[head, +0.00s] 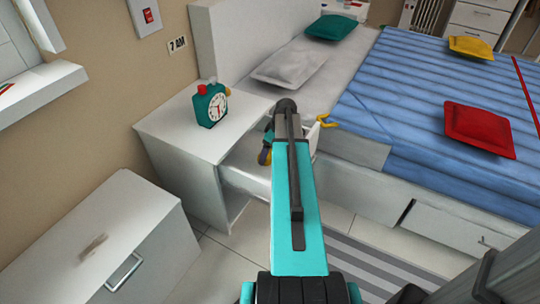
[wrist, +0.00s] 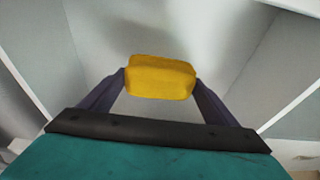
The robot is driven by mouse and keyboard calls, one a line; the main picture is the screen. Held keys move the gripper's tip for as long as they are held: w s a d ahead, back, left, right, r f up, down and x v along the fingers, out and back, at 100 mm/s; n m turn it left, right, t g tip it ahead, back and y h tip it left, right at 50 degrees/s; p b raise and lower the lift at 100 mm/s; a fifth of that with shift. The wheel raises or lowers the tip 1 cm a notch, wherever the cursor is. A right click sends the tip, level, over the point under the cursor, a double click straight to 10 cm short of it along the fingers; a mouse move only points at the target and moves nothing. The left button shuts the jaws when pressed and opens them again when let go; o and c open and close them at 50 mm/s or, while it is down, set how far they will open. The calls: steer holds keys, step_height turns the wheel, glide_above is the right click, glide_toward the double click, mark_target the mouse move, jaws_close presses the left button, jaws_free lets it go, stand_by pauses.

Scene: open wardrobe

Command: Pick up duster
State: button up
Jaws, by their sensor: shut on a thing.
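The duster (wrist: 160,77) looks like a yellow, soft-edged block in the wrist view. My gripper (wrist: 160,80) has its two dark purple fingers on its left and right ends, shut on it. Pale drawer-like walls and a pale surface lie beyond it; I cannot tell whether the duster touches them. In the head view my teal arm reaches over the pulled-out drawer of the white bedside table and hides most of the gripper and the duster.
The white bedside table (head: 185,135) carries a teal alarm clock (head: 211,106). The bed (head: 420,110) with several cushions stands to the right. A white cabinet (head: 120,240) is at lower left. Striped rug (head: 375,275) and floor lie in front of the bed.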

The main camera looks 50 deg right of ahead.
step_height(320, 180, up, 6)
steer(key=shift+f+p, duration=0.1)
steer(key=shift+p, duration=0.25)
stand_by(0.4)
